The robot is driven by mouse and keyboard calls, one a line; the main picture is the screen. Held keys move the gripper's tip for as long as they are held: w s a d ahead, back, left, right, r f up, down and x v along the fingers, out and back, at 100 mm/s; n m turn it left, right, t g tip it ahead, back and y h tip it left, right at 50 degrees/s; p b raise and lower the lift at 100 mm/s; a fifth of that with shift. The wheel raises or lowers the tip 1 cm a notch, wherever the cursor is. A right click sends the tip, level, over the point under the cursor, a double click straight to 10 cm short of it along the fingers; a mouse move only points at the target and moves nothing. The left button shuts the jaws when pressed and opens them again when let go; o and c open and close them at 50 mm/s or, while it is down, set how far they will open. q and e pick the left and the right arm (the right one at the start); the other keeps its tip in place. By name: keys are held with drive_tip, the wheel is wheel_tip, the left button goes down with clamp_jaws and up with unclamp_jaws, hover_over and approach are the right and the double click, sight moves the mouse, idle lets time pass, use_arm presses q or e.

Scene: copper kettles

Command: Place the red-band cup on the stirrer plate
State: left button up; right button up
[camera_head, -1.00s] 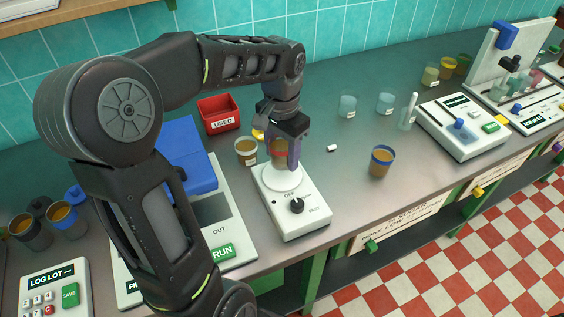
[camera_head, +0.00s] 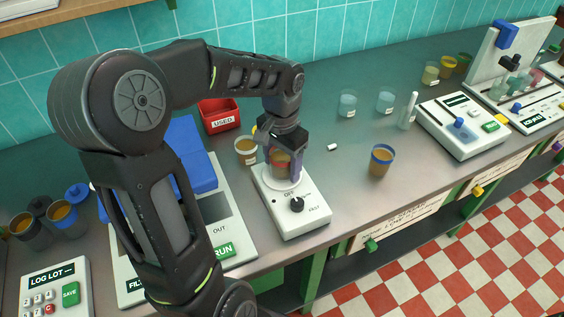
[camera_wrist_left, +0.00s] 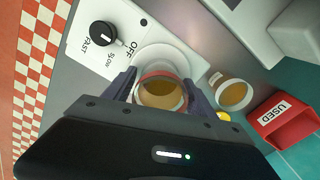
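The red-band cup (camera_head: 281,160), with brown liquid inside, is upright between the fingers of my left gripper (camera_head: 283,158). In the left wrist view the fingers press against both sides of the cup (camera_wrist_left: 162,93). The stirrer plate (camera_head: 290,215) is a white box with a round white top, a black knob and an OFF mark. The cup is over the round top, at or very close to its surface; I cannot tell whether it touches. The stirrer plate (camera_wrist_left: 100,50) also shows in the left wrist view. My right gripper is out of view.
A white-band cup (camera_head: 246,151) stands close behind the stirrer plate, near a red USED bin (camera_head: 219,115). A blue-band cup (camera_head: 381,161) and a small white bar (camera_head: 332,147) are to the right. A machine with a blue lid (camera_head: 186,160) stands left.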

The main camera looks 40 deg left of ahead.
use_arm(q)
drive_tip(key=shift+o, duration=0.7)
drive_tip(key=shift+r, duration=0.2)
wheel_tip(320, 180, up, 12)
idle(0.4)
